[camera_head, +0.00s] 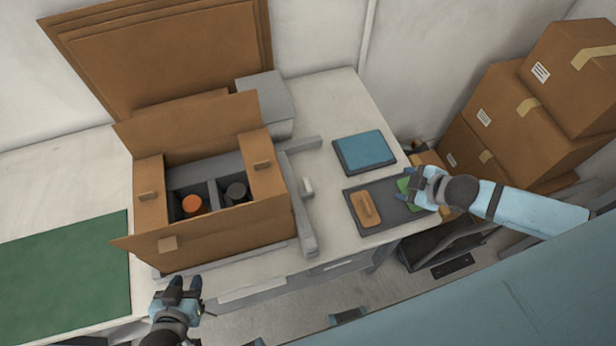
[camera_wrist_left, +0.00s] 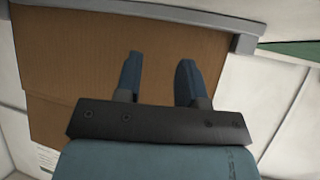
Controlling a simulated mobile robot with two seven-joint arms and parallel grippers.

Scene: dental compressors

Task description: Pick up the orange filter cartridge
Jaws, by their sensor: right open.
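The orange filter cartridge (camera_head: 191,204) stands in the left compartment of an open cardboard box (camera_head: 215,235). Only its orange top and part of its dark side show. A dark cartridge (camera_head: 236,191) stands in the compartment to its right. My left gripper (camera_head: 184,283) is in front of the box, below its front flap, apart from the cartridge. In the left wrist view its two fingers (camera_wrist_left: 158,75) are spread with nothing between them. My right gripper (camera_head: 410,187) is open over the grey tray at the right, by a green item.
A grey tray (camera_head: 355,221) holds an orange-brown item (camera_head: 366,208) and a green item (camera_head: 404,184). A blue pad (camera_head: 365,152) lies behind it. A green mat (camera_head: 65,275) covers the left of the table. The box's raised flaps surround its opening. Stacked cartons (camera_head: 510,125) stand at the right.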

